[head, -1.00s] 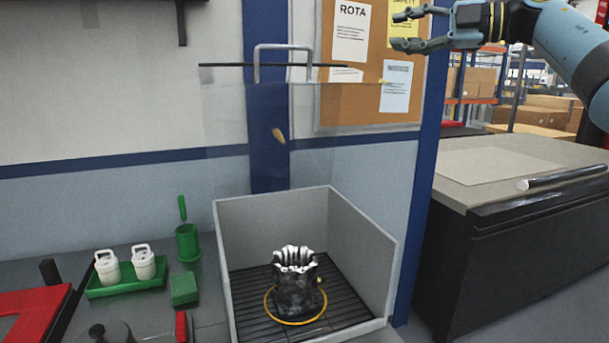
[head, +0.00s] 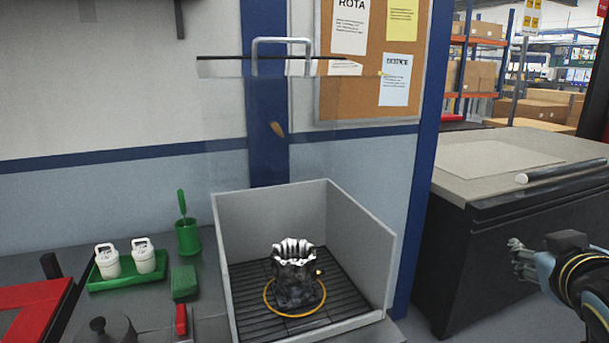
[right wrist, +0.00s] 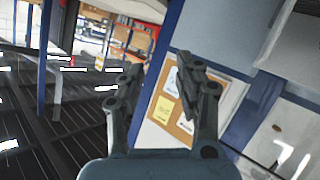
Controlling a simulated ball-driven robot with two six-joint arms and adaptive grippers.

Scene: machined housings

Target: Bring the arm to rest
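My right gripper (head: 520,260) is at the right edge of the head view, low and in front of the dark bench. In the right wrist view its fingers (right wrist: 158,72) stand apart, and nothing is between them. My left gripper is not in the head view. A dark, shiny machined housing (head: 295,275) stands upright in the grey open-topped box (head: 362,235), with a yellow ring (head: 297,315) around its foot.
A clear panel with a metal handle (head: 283,42) is raised above the box. A green tray (head: 130,280) with two white containers, a green cup (head: 188,238) and a green block (head: 184,282) are to the left. The bench (head: 500,175) is behind my right gripper.

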